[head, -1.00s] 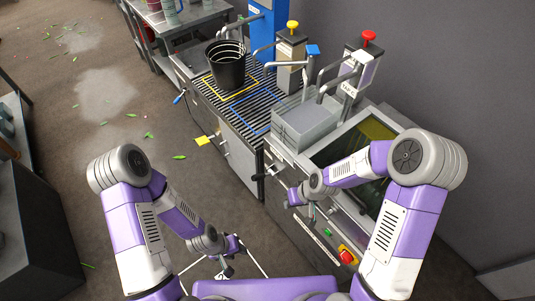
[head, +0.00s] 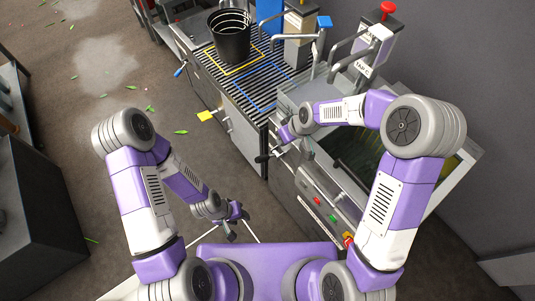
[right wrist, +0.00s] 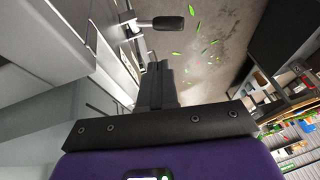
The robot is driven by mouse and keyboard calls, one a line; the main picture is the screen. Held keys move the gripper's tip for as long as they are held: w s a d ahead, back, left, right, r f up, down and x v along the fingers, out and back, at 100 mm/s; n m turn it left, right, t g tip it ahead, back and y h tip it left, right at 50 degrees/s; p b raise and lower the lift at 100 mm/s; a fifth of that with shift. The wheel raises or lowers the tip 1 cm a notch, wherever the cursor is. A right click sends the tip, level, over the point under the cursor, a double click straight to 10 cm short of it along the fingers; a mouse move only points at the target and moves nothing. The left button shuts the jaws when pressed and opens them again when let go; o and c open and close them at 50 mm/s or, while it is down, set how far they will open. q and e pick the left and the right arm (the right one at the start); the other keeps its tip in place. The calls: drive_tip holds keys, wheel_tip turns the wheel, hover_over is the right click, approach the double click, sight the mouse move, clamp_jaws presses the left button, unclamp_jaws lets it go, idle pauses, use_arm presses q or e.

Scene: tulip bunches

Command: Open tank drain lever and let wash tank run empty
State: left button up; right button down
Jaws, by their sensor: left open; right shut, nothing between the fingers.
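The wash tank (head: 360,150) is at the right in the head view, its dark inside partly hidden behind my right arm. The drain lever (head: 262,158) has a black grip and sticks out from the front of the bench, left of the tank panel. In the right wrist view the lever's black grip (right wrist: 168,23) lies ahead of the fingertips, on a pale metal stem. My right gripper (right wrist: 160,68) is shut and empty, pointing at the lever with a visible gap between them. My left gripper (head: 235,215) is open, low over the floor and away from the bench.
A black bucket (head: 230,36) stands on the slatted bench top inside yellow lines. A yellow tag (head: 205,115) and a red button (head: 348,240) are on the bench front. Leaves litter the floor. A dark cabinet (head: 35,225) stands at left.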

drive_tip(key=b, duration=0.3)
approach(264, 155)
drive_tip(key=x, duration=0.5)
drive_tip(key=shift+f, duration=0.15)
drive_tip(key=shift+a+f, duration=0.25)
drive_tip(key=shift+f, duration=0.1)
use_arm(q)
wheel_tip(264, 155, down, 4)
drive_tip(key=shift+r, duration=0.25)
drive_tip(key=shift+s, duration=0.1)
